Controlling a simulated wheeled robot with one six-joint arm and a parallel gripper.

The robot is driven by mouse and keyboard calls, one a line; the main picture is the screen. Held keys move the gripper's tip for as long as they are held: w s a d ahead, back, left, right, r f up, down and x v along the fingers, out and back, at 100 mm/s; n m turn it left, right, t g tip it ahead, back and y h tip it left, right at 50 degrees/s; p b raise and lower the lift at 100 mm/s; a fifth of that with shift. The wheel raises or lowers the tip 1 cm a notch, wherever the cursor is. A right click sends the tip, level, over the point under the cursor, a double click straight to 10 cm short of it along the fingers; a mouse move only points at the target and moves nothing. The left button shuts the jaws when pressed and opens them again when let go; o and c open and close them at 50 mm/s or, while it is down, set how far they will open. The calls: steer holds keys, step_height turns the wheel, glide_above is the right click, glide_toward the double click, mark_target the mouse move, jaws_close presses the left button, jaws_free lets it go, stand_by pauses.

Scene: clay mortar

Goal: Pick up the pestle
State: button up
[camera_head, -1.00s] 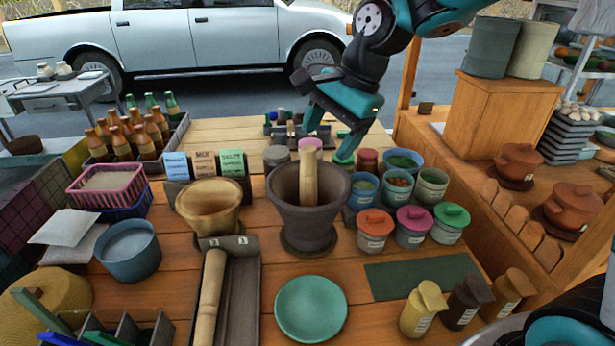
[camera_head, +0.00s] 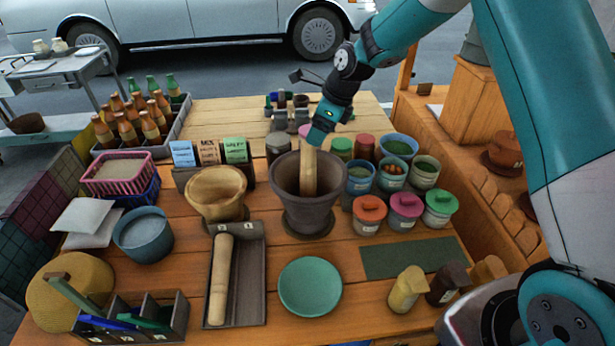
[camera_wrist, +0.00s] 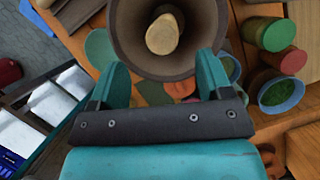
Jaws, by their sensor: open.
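A wooden pestle (camera_head: 309,172) stands upright, slightly tilted, inside a dark clay mortar (camera_head: 309,212) in the middle of the table. A second wooden pestle (camera_head: 220,278) lies in a dark tray (camera_head: 252,290) at the front. My gripper (camera_head: 313,137) is just above and behind the top of the upright pestle. In the wrist view, my gripper (camera_wrist: 160,82) has its two teal fingers wide apart. The pestle's round end (camera_wrist: 162,34) shows ahead of them, within the mortar's rim (camera_wrist: 124,50). I see nothing between the fingers.
Lidded jars (camera_head: 404,212) and open pots (camera_head: 392,175) crowd the mortar's right side. A wooden bowl (camera_head: 217,193) stands close on its left, with small labelled boxes (camera_head: 208,152) behind. A green plate (camera_head: 310,287) lies in front. Bottles (camera_head: 130,122) stand at the back left.

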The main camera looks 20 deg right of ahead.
mark_target(305, 148)
steer(key=x, duration=0.2)
steer(key=shift+w+a+f+p, duration=0.1)
steer(key=shift+a+f+p, duration=0.05)
steer(key=shift+f+p, duration=0.2)
steer(key=shift+w+p+x, duration=0.2)
steer(key=shift+p+x, duration=1.4)
steer(key=shift+x, duration=1)
steer(key=shift+r, duration=0.1)
jaws_close()
steer(key=shift+w+r, duration=0.1)
step_height(305, 148, up, 20)
steer(key=b, duration=0.5)
